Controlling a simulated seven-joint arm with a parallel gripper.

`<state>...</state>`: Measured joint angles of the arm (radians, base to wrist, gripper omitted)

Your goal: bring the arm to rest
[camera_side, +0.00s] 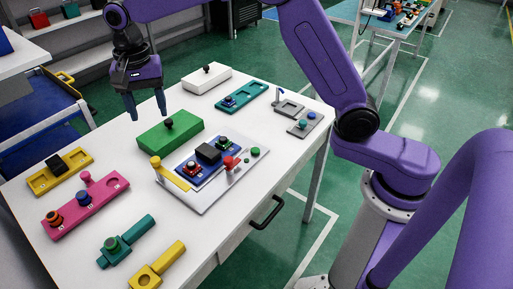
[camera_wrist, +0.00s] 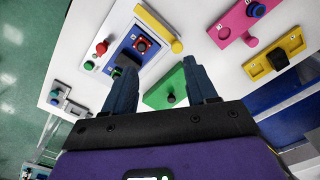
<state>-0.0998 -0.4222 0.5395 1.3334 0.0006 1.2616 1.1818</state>
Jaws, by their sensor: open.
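My gripper (camera_side: 146,104) hangs from my purple arm at the back left of the white table (camera_side: 98,221). Its two dark blue fingers point down and are spread apart, with nothing between them. It is above the table, left of the green block (camera_side: 157,140) with a black knob, and appears clear of it. In the wrist view my gripper (camera_wrist: 162,75) also shows open, and the green block (camera_wrist: 163,93) appears between and beyond the fingers.
A grey board (camera_side: 205,200) with a blue panel and a red lever lies right of the green block. Pink (camera_side: 88,208), yellow (camera_side: 60,172), teal and white fixtures stand around the tabletop. A blue cart (camera_side: 40,120) stands to the left.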

